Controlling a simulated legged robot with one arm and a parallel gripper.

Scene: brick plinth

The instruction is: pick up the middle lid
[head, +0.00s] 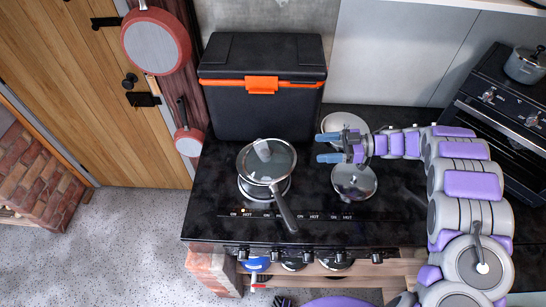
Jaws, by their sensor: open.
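A saucepan with a glass lid (267,160) and a dark handle stands on the left burner of the black cooktop. A second round lid (354,182), with a glass top and a light knob, lies at the right front of the cooktop. A third pale round item (341,122), maybe a lid or pan, lies behind it, partly hidden by my gripper. I cannot tell for sure which one is the middle lid. My gripper (328,147) comes in from the right with its blue fingers apart and empty. It is above the cooktop, between the two right-hand round items, pointing left.
A black box with an orange latch (262,87) stands behind the saucepan. Red pans (156,42) hang on the left wall. An oven with a pot (525,66) is at the far right. Knobs line the cooktop's front edge. Floor is clear at lower left.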

